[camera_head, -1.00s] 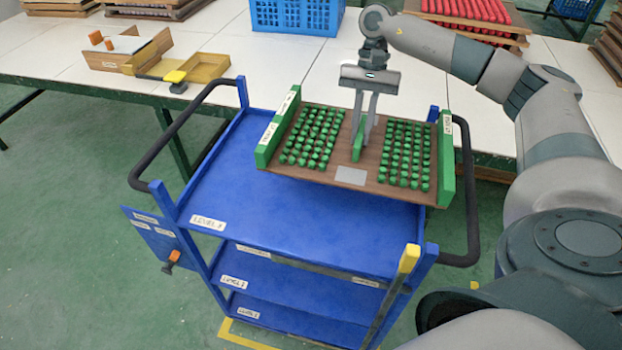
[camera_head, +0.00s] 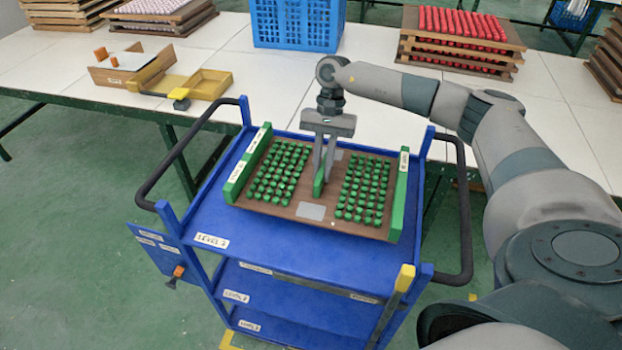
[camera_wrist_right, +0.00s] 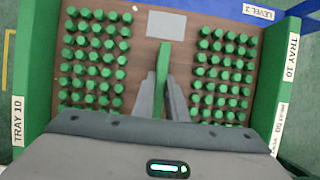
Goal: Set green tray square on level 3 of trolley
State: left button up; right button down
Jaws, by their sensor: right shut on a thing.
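The green tray (camera_head: 270,205) has a brown base, green side walls and rows of green pieces. It is over the top shelf of the blue trolley (camera_head: 290,250), turned slightly against the shelf edges. Whether it touches the shelf is unclear. My right gripper (camera_head: 322,190) is shut on the tray's central green handle. In the right wrist view the fingers (camera_wrist_right: 164,100) clasp this handle, and the side walls read TRAY 10. The top shelf's front label (camera_head: 212,240) looks like LEVEL 3; a level label (camera_wrist_right: 258,12) also shows in the wrist view. My left gripper is not in view.
A white-topped table (camera_head: 215,55) stands behind the trolley with a blue crate (camera_head: 297,22), a stack of trays with red pieces (camera_head: 460,42) and a wooden box (camera_head: 130,62). Black handles (camera_head: 190,150) flank the trolley. Bare shelf shows in front of the tray.

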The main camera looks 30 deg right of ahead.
aim_at(310, 180)
jog(key=shift+w+a+f+p, duration=0.2)
jog(key=shift+w+a+f, duration=0.2)
jog(key=shift+a, duration=0.2)
jog(key=shift+w+a+f+p, duration=0.2)
jog(key=shift+w+a+f, duration=0.2)
jog(key=shift+a, duration=0.2)
jog(key=shift+f+p, duration=1.05)
jog(key=shift+f, duration=0.9)
jog(key=shift+f, duration=0.1)
